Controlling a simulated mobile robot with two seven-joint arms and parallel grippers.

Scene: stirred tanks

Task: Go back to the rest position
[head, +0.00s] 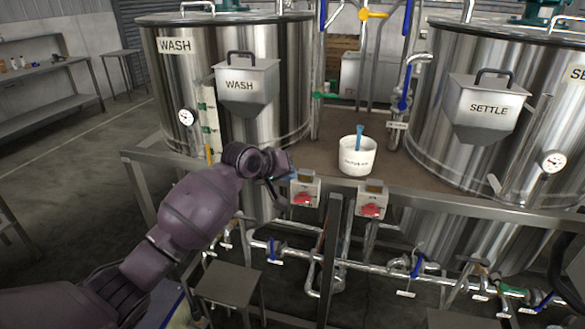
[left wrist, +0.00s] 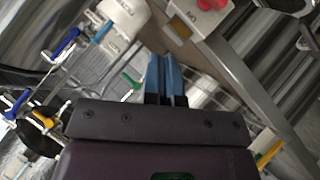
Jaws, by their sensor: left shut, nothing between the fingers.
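My left arm comes in from the lower left in the head view. Its gripper (head: 283,178) is in front of the platform edge, close to the left red-knobbed switch box (head: 304,192). I cannot tell from the head view whether it touches the box. In the left wrist view the blue fingers of the left gripper (left wrist: 166,75) are together with nothing between them. My right gripper does not show in either view.
The WASH tank (head: 290,90) stands left and the SETTLE tank (head: 455,80) right. A white tub (head: 357,158) with a blue-handled tool (head: 359,138) stands between them. A second switch box (head: 371,199) is to the right. Pipes with blue valves (head: 415,267) run below. A small stool (head: 228,284) stands below the arm.

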